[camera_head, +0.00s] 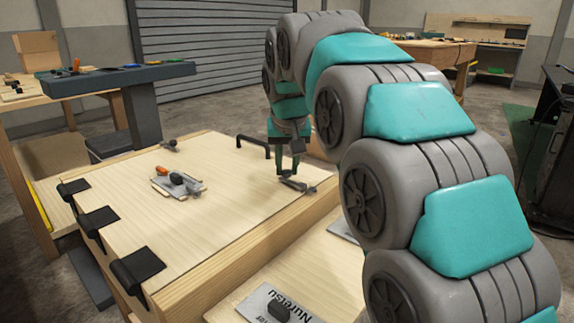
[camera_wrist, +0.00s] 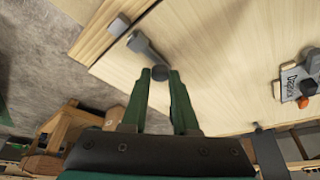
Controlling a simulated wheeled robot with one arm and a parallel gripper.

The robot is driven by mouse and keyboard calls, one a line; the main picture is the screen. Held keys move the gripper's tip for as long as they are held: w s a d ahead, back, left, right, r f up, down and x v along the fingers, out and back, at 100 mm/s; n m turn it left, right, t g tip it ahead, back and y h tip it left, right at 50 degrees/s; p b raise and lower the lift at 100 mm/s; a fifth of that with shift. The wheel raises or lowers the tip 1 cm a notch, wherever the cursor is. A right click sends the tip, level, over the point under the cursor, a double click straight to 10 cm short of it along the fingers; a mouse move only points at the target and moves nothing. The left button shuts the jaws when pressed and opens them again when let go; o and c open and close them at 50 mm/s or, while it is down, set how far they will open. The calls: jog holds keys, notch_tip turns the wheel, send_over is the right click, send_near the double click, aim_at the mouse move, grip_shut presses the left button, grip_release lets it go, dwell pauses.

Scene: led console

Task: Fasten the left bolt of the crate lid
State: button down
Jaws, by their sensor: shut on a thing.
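The pale wooden crate lid (camera_head: 225,215) lies closed, with black hinges along its left edge and a black handle (camera_head: 252,143) near the far edge. A grey bolt (camera_head: 294,185) lies on the lid's right side; its bar (camera_wrist: 148,47) also shows in the wrist view. My gripper (camera_head: 287,174) points down over this bolt. In the wrist view, my gripper's green fingers (camera_wrist: 160,73) are shut on its dark round knob (camera_wrist: 159,75). The bar points toward a small grey block (camera_wrist: 118,25) on the crate's rim, with a gap between. Another bolt (camera_head: 169,145) sits at the lid's far left.
A small plate with an orange-and-dark item (camera_head: 178,183) lies on the lid. A board with a nameplate (camera_head: 265,305) is in front of the crate. A grey bench (camera_head: 120,78) stands behind left, and a dark cabinet (camera_head: 555,150) at right.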

jog(key=shift+d, duration=0.1)
dwell(0.7)
jog(key=shift+s+d, duration=0.85)
jog(key=shift+d, duration=0.2)
jog(key=c, duration=0.7)
grip_release()
jog(key=shift+d, duration=0.1)
jog(key=v, duration=0.7)
jog(key=shift+s+r, duration=0.2)
jog(key=shift+r, duration=0.15)
